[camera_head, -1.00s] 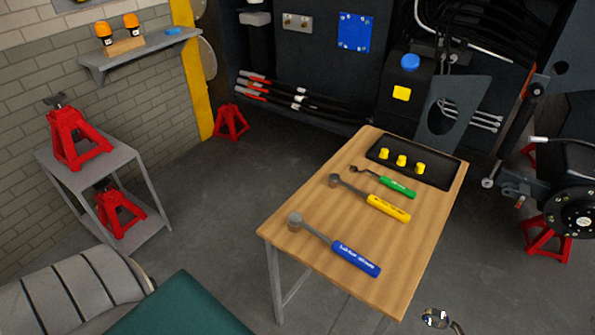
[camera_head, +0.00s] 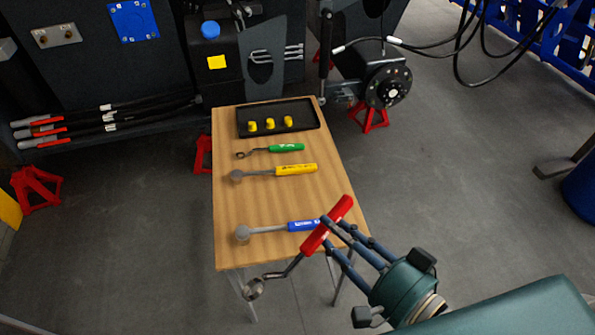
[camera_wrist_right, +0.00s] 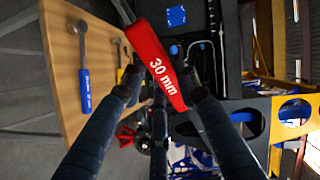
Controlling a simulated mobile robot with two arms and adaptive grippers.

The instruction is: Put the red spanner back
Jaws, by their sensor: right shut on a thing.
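The red spanner, with a red handle (camera_head: 327,225) and a dark metal shaft ending in a ring head (camera_head: 253,288), is held at the handle by my right gripper (camera_head: 331,228). In the head view it hangs over the table's near right edge, with its ring head beyond the near edge. In the right wrist view the red handle (camera_wrist_right: 160,65) reads "30 mm" and lies between the fingers (camera_wrist_right: 160,90). On the wooden table (camera_head: 280,205) lie a blue-handled spanner (camera_head: 270,229), a yellow-handled one (camera_head: 280,171) and a green-handled one (camera_head: 275,149). My left gripper is not seen.
A black tray (camera_head: 307,111) with three yellow pieces (camera_head: 270,124) sits at the table's far end. Bare wood lies between the yellow and blue spanners. Red stands (camera_head: 37,188) and the dark chassis (camera_head: 85,65) stand beyond the table.

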